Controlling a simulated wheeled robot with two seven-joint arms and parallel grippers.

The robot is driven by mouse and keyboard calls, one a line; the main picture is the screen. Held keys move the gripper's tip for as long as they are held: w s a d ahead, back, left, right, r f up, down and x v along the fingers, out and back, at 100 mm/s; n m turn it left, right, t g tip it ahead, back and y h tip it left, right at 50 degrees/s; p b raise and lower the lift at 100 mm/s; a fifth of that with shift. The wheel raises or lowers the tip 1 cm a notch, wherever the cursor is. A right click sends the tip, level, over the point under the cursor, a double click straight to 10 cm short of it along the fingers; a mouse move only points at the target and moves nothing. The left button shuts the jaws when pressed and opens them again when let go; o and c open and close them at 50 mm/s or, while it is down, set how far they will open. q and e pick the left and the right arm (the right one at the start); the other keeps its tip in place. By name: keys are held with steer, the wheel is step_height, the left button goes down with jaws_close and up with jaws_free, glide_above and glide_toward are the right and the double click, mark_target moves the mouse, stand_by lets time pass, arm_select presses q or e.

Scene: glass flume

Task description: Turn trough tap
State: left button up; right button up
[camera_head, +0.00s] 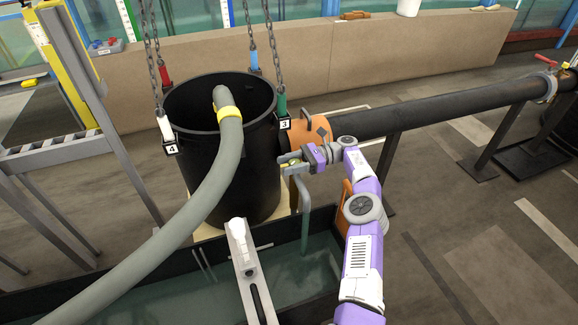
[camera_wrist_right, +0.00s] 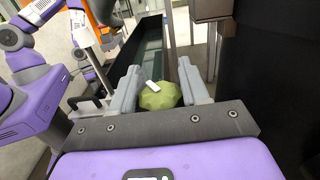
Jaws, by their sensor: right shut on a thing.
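The tap (camera_head: 285,161) sits low on the side of the black barrel, below the orange collar. In the right wrist view its faceted olive-green knob (camera_wrist_right: 160,96), with a small white mark, lies between the two grey fingers. My right gripper (camera_head: 298,160) is shut on this knob; it also shows in the right wrist view (camera_wrist_right: 157,88). A bent grey spout (camera_head: 303,184) hangs below the tap. A pale stream appears beneath the spout, over the black trough (camera_head: 323,218), which holds greenish water. My left gripper is in neither view.
The black barrel (camera_head: 238,180) hangs among chains, with a thick grey hose (camera_head: 205,195) entering its top. A black pipe (camera_head: 430,112) runs right from the orange collar (camera_head: 305,132). A slotted grey bracket (camera_head: 257,290) crosses the trough. Floor at right is open.

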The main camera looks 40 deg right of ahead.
steer(key=shift+a+f+g, duration=0.1)
steer(key=shift+f+g, duration=0.1)
steer(key=shift+g, duration=0.1)
steer(key=o, duration=0.9)
steer(key=shift+o, duration=0.2)
steer(key=shift+r, duration=0.1)
step_height(320, 180, up, 10)
steer(key=p, duration=0.4)
